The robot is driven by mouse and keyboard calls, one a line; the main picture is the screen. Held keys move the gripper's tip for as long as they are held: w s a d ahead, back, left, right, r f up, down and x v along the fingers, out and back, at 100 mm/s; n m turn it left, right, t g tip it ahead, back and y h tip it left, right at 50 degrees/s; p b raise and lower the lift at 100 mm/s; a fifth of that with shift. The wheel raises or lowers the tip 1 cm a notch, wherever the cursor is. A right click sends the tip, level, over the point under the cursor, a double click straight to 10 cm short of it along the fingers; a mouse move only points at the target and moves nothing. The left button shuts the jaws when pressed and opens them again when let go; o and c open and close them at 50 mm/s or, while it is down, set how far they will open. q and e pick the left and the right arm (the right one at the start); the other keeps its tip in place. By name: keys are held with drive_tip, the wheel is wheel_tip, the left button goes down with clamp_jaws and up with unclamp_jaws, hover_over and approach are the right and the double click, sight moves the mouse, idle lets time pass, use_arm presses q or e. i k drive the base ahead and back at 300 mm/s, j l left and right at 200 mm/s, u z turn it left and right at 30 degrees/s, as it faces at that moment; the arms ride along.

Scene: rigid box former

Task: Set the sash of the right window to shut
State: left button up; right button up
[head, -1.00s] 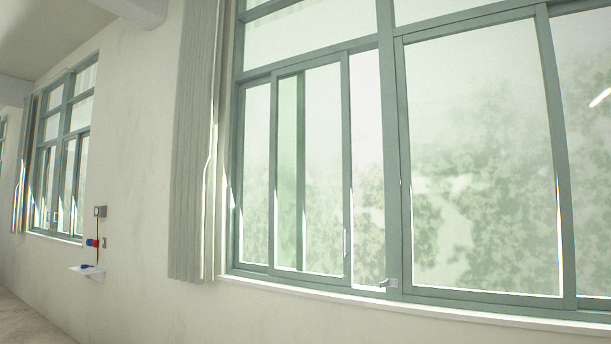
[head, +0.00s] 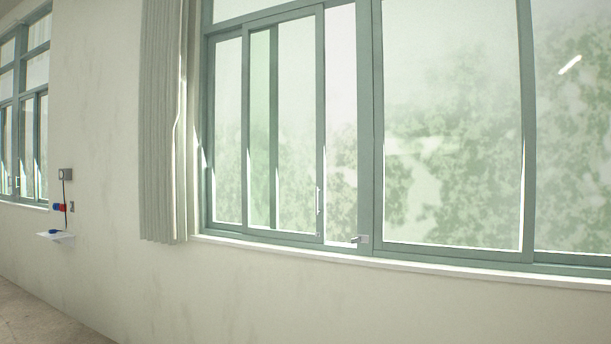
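The right window (head: 372,150) has a grey-green frame and fills the middle and right of the head view. Its sliding sash (head: 320,120) stands in the left part of the window. A bright strip, which looks like an open gap (head: 341,120), lies between the sash's right stile and the thick post to the right. A slim pale handle (head: 318,201) is on the sash's right stile. A small grey latch (head: 361,239) sits low on the post. Neither of my grippers is in view.
Another window (head: 25,120) is at the far left. Some floor (head: 40,318) shows at lower left.

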sight(318, 10)
drive_tip(key=i+j+z, duration=0.15)
drive_tip(key=i+j, duration=0.6)
drive_tip(key=i, duration=0.25)
drive_tip(key=i+j+z, duration=0.15)
drive_tip(key=i+j, duration=0.7)
drive_tip(key=i, duration=0.1)
